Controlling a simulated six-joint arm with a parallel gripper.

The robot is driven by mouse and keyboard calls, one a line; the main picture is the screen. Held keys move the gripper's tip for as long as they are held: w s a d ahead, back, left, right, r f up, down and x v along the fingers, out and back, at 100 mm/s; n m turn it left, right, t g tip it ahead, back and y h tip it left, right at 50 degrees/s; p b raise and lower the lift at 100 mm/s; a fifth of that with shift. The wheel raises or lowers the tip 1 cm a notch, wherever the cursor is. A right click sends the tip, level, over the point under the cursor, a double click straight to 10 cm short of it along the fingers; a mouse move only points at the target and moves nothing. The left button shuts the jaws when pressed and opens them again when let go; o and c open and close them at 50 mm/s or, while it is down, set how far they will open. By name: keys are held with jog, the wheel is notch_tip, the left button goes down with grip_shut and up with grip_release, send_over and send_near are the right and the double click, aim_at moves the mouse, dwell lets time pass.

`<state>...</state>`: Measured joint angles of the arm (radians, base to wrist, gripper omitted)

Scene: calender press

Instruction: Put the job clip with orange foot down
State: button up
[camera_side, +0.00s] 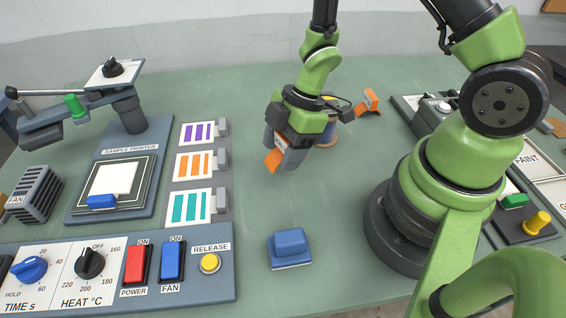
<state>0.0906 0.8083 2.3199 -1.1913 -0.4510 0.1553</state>
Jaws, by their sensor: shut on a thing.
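My gripper (285,150) is over the middle of the green table, shut on the job clip with the orange foot (273,161). The orange foot sticks out at the lower left of the jaws. The jaws hide most of the clip's body. I cannot tell whether the foot touches the table or hangs just above it.
A round tan-and-blue object (328,135) is partly hidden behind my gripper. An orange bracket-like piece (370,100) stands at the back right. A blue block (290,247) lies in front. Table between is clear.

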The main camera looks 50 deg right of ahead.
aim_at(276, 181)
jog(key=shift+f, duration=2.15)
jog(key=shift+f, duration=0.15)
jog(key=o, duration=1)
jog(key=shift+c, duration=0.2)
